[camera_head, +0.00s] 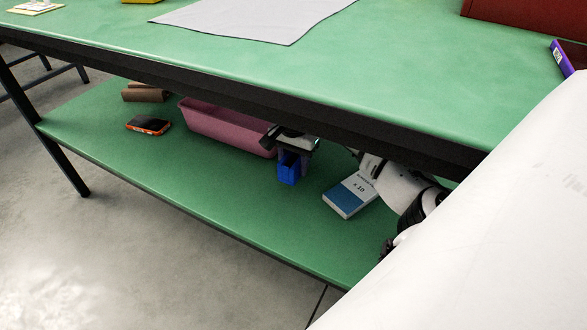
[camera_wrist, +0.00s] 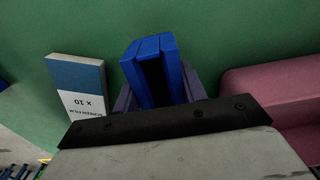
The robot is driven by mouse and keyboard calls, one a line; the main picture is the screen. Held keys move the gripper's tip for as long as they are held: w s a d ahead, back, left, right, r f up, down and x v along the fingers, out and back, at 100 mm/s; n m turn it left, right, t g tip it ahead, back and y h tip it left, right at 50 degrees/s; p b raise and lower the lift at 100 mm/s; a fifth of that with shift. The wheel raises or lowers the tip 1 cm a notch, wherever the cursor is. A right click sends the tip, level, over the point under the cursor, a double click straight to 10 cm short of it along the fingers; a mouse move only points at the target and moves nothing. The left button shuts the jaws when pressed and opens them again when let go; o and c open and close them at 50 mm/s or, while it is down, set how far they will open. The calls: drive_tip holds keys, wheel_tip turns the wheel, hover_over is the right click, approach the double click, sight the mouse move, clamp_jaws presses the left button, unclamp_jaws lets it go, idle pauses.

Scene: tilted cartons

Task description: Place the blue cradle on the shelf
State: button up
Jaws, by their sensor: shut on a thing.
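The blue cradle (camera_head: 289,168) is at my gripper (camera_head: 291,153), under the table top and over the green lower shelf (camera_head: 230,195). In the wrist view the blue cradle (camera_wrist: 156,72) stands between the two dark fingers of my gripper (camera_wrist: 158,88), which is shut on it. The cradle has a slot down its middle. Whether its underside touches the shelf cannot be told. My arm reaches in under the table top from the right.
A blue and white box (camera_head: 350,195) lies right of the cradle. A pink bin (camera_head: 222,130) stands to its left. An orange-edged phone (camera_head: 148,125) and brown blocks (camera_head: 145,93) lie further left. The black table edge (camera_head: 250,102) hangs above. The shelf's front strip is clear.

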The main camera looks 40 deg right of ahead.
drive_tip(key=shift+f+b, duration=0.65)
drive_tip(key=shift+f, duration=1.05)
drive_tip(key=shift+f, duration=0.1)
drive_tip(key=shift+f, duration=0.15)
drive_tip(key=o, duration=1)
wheel_tip(320, 180, up, 8)
drive_tip(key=shift+p, duration=1.15)
